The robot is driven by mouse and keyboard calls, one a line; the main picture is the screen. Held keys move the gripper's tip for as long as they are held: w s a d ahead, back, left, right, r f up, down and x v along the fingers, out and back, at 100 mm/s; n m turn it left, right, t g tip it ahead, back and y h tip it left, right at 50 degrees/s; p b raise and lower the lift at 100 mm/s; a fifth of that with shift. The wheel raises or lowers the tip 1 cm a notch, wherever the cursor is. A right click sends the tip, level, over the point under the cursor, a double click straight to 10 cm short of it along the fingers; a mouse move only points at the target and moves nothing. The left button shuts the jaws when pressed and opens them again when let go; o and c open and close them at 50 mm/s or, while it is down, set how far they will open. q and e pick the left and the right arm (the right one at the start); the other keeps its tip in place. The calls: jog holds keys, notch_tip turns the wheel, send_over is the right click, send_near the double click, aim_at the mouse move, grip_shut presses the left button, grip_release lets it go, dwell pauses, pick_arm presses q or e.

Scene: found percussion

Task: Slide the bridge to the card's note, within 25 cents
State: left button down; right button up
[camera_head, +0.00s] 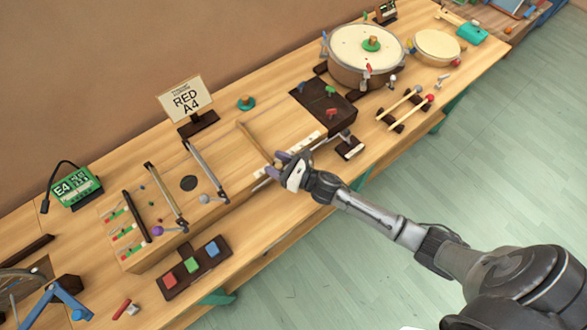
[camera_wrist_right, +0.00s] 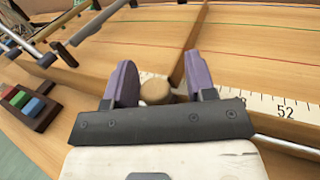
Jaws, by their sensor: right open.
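The card (camera_head: 187,99) stands at the back and reads "RED A4". The long wooden string box (camera_head: 222,168) lies along the table. The bridge (camera_head: 256,142) is a thin wooden bar across its top, and it also shows in the right wrist view (camera_wrist_right: 196,45). A round wooden knob (camera_wrist_right: 155,92) is at its near end, beside a number scale (camera_wrist_right: 262,103). My right gripper (camera_head: 287,167) is open, its purple fingers on either side of the knob, with gaps visible. The knob is mostly hidden in the head view. My left gripper is not in view.
A green tuner (camera_head: 75,187) at the left shows E4. Dark and metal bars (camera_head: 207,165) cross the box left of the bridge. A block tray (camera_head: 195,267) sits in front. A dark panel (camera_head: 324,106) and a drum (camera_head: 364,52) stand to the right.

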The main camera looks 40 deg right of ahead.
jog(key=v, duration=1.3)
jog(key=shift+s, duration=0.2)
